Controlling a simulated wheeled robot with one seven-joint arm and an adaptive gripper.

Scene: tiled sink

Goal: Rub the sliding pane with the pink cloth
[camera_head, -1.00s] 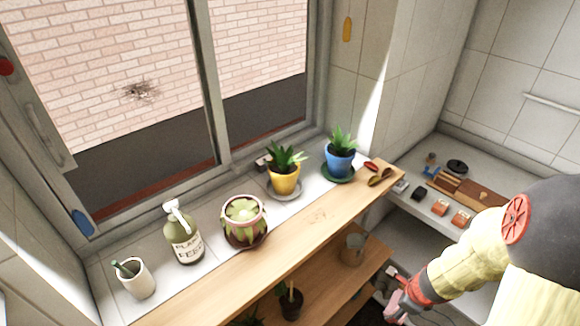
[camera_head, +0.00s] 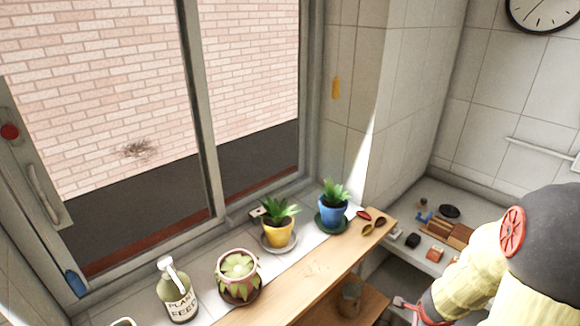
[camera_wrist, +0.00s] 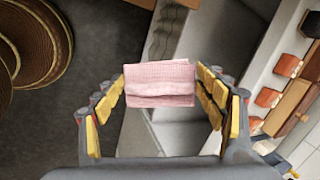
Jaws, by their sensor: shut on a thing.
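The sliding pane (camera_head: 95,75) is at the left of the head view, in a grey frame with a handle, and a brown smudge (camera_head: 137,149) shows on the glass or the wall behind; I cannot tell which. The folded pink cloth (camera_wrist: 160,84) is between the fingers of my gripper (camera_wrist: 163,88) in the wrist view. The fingers are shut on it, one at each side. In the head view my arm is at the lower right, well away from the window, and the gripper end is largely cut off by the lower edge.
A wooden sill shelf (camera_head: 315,275) runs below the window. On the ledge stand a plant feed bottle (camera_head: 177,291), a green-and-pink pot (camera_head: 238,277), a yellow pot (camera_head: 278,232) and a blue pot (camera_head: 331,214). A counter (camera_head: 405,222) with small items is at the right.

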